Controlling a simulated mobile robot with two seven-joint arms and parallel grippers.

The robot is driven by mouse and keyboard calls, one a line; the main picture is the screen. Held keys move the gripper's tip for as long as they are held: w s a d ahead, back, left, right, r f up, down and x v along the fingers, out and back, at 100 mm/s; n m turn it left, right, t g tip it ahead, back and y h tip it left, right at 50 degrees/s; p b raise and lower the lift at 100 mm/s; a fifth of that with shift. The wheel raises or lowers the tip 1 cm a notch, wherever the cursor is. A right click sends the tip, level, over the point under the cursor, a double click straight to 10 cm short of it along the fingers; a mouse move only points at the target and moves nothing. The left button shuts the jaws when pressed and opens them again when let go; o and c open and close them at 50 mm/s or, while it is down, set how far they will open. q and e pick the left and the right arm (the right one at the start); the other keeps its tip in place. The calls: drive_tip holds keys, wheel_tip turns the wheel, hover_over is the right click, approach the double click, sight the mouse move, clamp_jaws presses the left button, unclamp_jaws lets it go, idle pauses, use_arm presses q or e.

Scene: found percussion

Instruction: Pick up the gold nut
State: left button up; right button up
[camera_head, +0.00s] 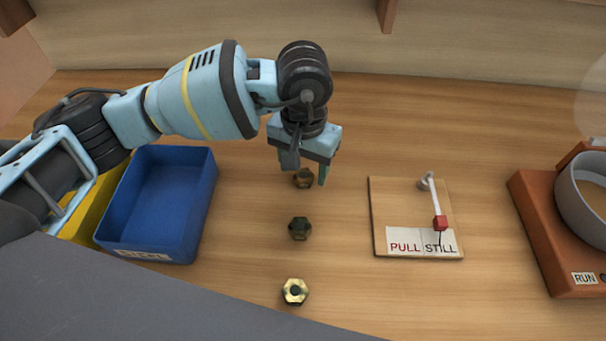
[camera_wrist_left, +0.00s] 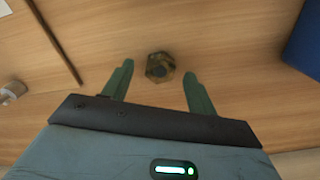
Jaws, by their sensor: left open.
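Three hex nuts stand in a column on the wooden table. The nearest nut (camera_head: 295,291) is the brightest gold. The middle nut (camera_head: 299,228) is dark, and the far nut (camera_head: 303,178) is a dull brown. My left gripper (camera_head: 306,171) points down over the far nut, its fingers apart and empty. In the left wrist view a tarnished brown-gold nut (camera_wrist_left: 160,67) lies between the two open fingertips, with a gap on each side. My right gripper is not in view.
A blue bin (camera_head: 207,205) with a label stands left of the nuts, beside a yellow bin (camera_head: 82,218). A board (camera_head: 386,210) marked PULL and STILL, with a white lever and red block, lies to the right. An orange-brown base (camera_head: 548,232) with a grey bowl stands far right.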

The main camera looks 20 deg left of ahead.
use_arm(q)
drive_tip(key=shift+f, duration=0.65)
drive_tip(key=c, duration=1.1)
drive_tip(key=shift+r, duration=0.15)
drive_tip(key=shift+c, duration=0.2)
drive_tip(key=shift+r, duration=0.55)
wheel_tip(320, 180, up, 2)
drive_tip(key=shift+r+b, duration=0.15)
drive_tip(key=shift+b, duration=0.2)
drive_tip(key=s+d, duration=0.3)
drive_tip(key=d, duration=0.1)
drive_tip(key=s+d+r+b, duration=0.1)
drive_tip(key=s+d, duration=0.2)
drive_tip(key=d, duration=0.1)
drive_tip(key=s+d+b, duration=0.1)
drive_tip(key=s+d, duration=0.2)
drive_tip(key=d, duration=0.1)
drive_tip(key=shift+s+d+r, duration=0.2)
drive_tip(key=shift+s+d, duration=0.15)
drive_tip(key=shift+d, duration=0.05)
